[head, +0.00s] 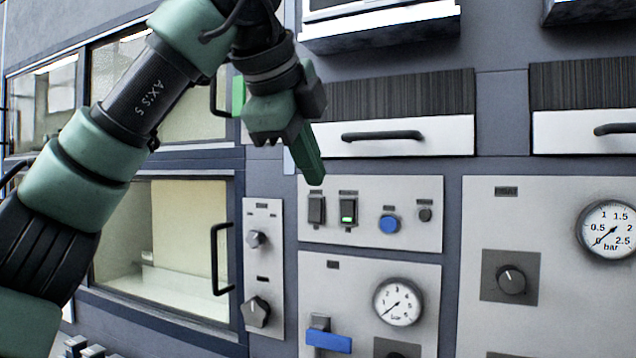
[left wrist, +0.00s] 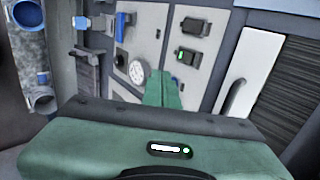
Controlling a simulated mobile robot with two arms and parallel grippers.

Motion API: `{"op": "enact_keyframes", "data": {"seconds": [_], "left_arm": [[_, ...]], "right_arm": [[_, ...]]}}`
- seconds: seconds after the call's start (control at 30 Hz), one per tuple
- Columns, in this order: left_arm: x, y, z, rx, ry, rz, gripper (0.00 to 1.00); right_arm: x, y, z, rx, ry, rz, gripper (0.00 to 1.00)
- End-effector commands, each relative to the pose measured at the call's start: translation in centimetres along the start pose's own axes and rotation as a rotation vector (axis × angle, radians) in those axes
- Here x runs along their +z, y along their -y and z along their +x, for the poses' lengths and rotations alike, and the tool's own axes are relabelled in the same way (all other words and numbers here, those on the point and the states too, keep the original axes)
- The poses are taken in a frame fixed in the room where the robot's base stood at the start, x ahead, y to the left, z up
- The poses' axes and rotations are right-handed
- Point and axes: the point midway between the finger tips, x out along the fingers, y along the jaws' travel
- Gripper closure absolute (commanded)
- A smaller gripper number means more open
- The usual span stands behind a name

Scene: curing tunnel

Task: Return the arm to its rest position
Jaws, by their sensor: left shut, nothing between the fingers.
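My left arm comes in from the left in the head view, and its green left gripper (head: 314,180) points down in front of the upper control panel (head: 285,209). Its fingers are together with nothing between them. The fingertips are close to the top edge of the panel, left of a switch with a green light (head: 348,210); I cannot tell whether they touch it. In the left wrist view the gripper (left wrist: 162,80) also shows shut, in front of the panels. My right gripper is in neither view.
Two glazed doors (head: 165,240) with dark handles are at left. A drawer handle (head: 383,136) sticks out above the panel. A blue button (head: 389,223), a blue lever (head: 328,340), a small gauge (head: 398,302), a knob (head: 511,280) and a bar gauge (head: 608,230) are nearby.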

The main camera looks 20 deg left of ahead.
Motion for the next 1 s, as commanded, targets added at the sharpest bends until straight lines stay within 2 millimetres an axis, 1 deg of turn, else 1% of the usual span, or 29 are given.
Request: {"op": "enact_keyframes", "data": {"seconds": [0.1, 0.2, 0.47, 0.57, 0.67, 0.77, 0.8, 0.87, 0.9, 0.93, 1.0], "left_arm": [[0.0, 0.0, -0.1, 0.001, 0.0, -0.001, 1.0], [0.0, 0.0, -0.1, 0.001, 0.0, -0.001, 1.0], [0.0, 0.0, 0.0, 0.001, -0.001, 0.0, 1.0], [-0.8, -0.1, 0.9, 0.007, -0.027, 0.027, 1.0], [-3.7, -0.5, 3.6, 0.015, -0.121, 0.116, 1.0], [-8.9, -1.6, 7.5, 0.018, -0.303, 0.25, 1.0], [-11.5, -2.5, 9.1, 0.014, -0.4, 0.308, 1.0], [-15.5, -4.0, 10.9, -0.001, -0.562, 0.385, 1.0], [-18.2, -5.2, 11.8, -0.018, -0.681, 0.425, 1.0], [-20.2, -6.1, 12.2, -0.035, -0.773, 0.449, 1.0], [-24.1, -8.1, 12.4, -0.089, -0.982, 0.469, 1.0]], "right_arm": [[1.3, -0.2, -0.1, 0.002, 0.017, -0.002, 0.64], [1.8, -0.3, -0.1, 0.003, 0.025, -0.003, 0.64], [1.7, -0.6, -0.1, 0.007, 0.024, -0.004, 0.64], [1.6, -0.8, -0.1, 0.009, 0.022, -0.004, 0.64], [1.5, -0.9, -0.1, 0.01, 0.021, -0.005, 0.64], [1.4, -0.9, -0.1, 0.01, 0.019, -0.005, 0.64], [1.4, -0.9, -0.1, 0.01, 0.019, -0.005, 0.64], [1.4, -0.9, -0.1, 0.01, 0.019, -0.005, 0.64], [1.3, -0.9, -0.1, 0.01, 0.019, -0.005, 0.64], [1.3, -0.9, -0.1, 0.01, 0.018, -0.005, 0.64], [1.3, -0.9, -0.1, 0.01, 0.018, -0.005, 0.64]]}}
